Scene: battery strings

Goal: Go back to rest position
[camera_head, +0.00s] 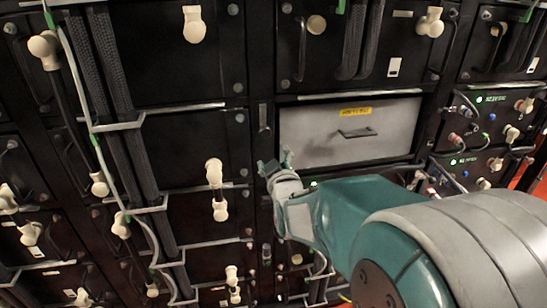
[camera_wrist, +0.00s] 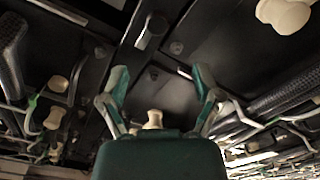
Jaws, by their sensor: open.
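My gripper (camera_head: 275,167) is at the end of my teal and grey arm, in front of the battery rack near the left edge of a grey drawer panel (camera_head: 376,133). In the wrist view my gripper (camera_wrist: 150,88) shows two teal and grey fingers spread apart with nothing between them. Dark rack panels stand beyond the fingertips. A cream knob (camera_wrist: 153,118) shows low between the fingers, beyond the gripper body. My arm hides part of the rack below the drawer.
Cream connectors (camera_head: 214,172) stick out from black battery panels. Thick black cables (camera_head: 110,65) run down the left side. Modules with green displays (camera_head: 490,99) sit at the right. The drawer has a dark handle (camera_head: 356,133) and a yellow label (camera_head: 355,111).

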